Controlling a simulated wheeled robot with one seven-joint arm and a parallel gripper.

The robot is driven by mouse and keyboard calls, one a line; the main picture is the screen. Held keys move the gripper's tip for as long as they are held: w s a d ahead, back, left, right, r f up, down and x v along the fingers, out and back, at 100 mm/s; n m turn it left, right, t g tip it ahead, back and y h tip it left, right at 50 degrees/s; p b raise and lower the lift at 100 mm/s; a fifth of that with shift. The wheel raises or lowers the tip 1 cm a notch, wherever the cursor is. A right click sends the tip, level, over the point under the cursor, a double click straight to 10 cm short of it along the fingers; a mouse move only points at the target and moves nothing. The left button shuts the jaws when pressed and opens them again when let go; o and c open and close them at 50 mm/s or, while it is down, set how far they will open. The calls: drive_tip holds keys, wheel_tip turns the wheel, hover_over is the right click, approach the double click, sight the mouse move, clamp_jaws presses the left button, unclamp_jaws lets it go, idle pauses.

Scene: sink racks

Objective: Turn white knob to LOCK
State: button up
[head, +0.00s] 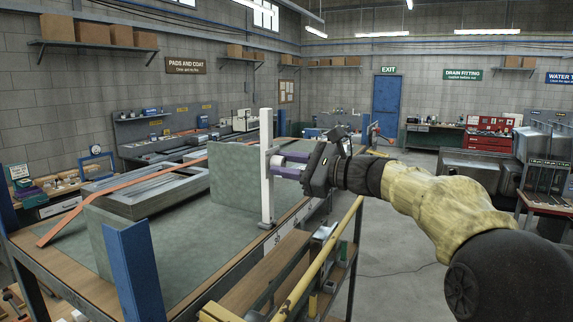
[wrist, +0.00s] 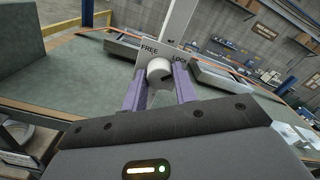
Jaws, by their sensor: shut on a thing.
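The white knob (wrist: 159,69) sits between the two purple fingers of my gripper (wrist: 160,78) in the wrist view, and the fingers are shut on its sides. A dark mark shows on the knob's lower right. On the pale plate behind it, the FREE label (wrist: 149,50) is at the upper left and the partly hidden LOCK label (wrist: 180,57) is at the right. In the head view my gripper (head: 284,166) reaches left to the white upright post (head: 266,190); the knob is hard to make out there.
The post stands at the edge of a bench with a green-grey top (head: 165,250). A green-grey block (head: 245,175) stands behind the post. A yellow rail (head: 325,255) runs along the bench's near side, below my arm. Open floor lies to the right.

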drive_tip(key=shift+f, duration=0.2)
drive_tip(key=o, duration=1)
drive_tip(key=shift+d+r, duration=0.1)
drive_tip(key=shift+c, duration=0.2)
drive_tip(key=b+v, duration=0.6)
drive_tip(key=v, duration=1.1)
drive_tip(key=shift+d, duration=0.25)
